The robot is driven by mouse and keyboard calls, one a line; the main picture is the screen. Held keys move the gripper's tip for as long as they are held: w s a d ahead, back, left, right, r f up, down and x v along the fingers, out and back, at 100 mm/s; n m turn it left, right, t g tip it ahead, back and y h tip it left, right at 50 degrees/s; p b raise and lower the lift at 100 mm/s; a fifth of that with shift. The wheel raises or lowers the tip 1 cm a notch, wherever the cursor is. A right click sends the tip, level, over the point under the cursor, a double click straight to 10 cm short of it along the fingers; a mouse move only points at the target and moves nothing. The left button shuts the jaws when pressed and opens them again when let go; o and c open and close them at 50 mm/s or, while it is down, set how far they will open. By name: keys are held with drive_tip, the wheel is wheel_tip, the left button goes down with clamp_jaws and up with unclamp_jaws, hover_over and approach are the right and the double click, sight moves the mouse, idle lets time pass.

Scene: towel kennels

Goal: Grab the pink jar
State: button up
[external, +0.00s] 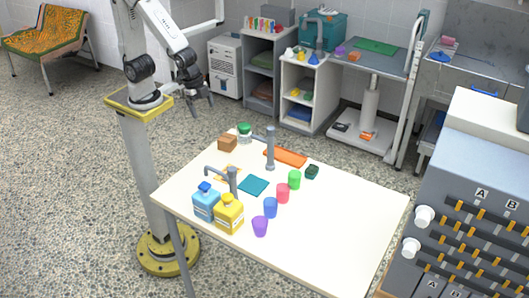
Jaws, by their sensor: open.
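A small pink cup-like jar (283,193) stands upright on the white table (345,215), in a loose row of cups. A green cup (294,179) is just behind it to the right, and a blue cup (270,208) is in front of it to the left. A purple cup (260,226) stands nearer the front edge. My gripper (203,103) is open and empty, raised in the air well up and left of the pink jar, beyond the table's back left side. The pink jar is fully visible and nothing touches it.
Two grey taps (270,150) (231,181) rise from the table. A blue bottle (206,203) and a yellow bottle (229,214) stand at the front left. A teal cloth (253,186), orange tray (286,156), brown box (227,142) and green-lidded jar (244,131) lie around. The table's right half is clear.

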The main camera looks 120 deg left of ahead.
drive_tip(key=w+a+r+m+t+y, duration=0.1)
drive_tip(key=w+a+m+t+y, duration=0.45)
drive_tip(key=w+m, duration=0.95)
drive_tip(key=w+d+m+t+h, duration=0.2)
drive_tip(key=w+d+m+t, duration=0.15)
drive_tip(key=m, duration=0.55)
drive_tip(key=w+d+m+t+h, duration=0.1)
drive_tip(key=w+d+m+t, duration=0.1)
drive_tip(key=w+m, duration=0.45)
drive_tip(key=m, duration=0.2)
approach(283, 193)
drive_tip(key=a+f, duration=0.2)
drive_tip(key=shift+w+a+f+n, duration=0.1)
drive_tip(key=shift+w+a+n, duration=0.05)
drive_tip(key=shift+a+n, duration=0.15)
drive_tip(key=shift+x, duration=1.3)
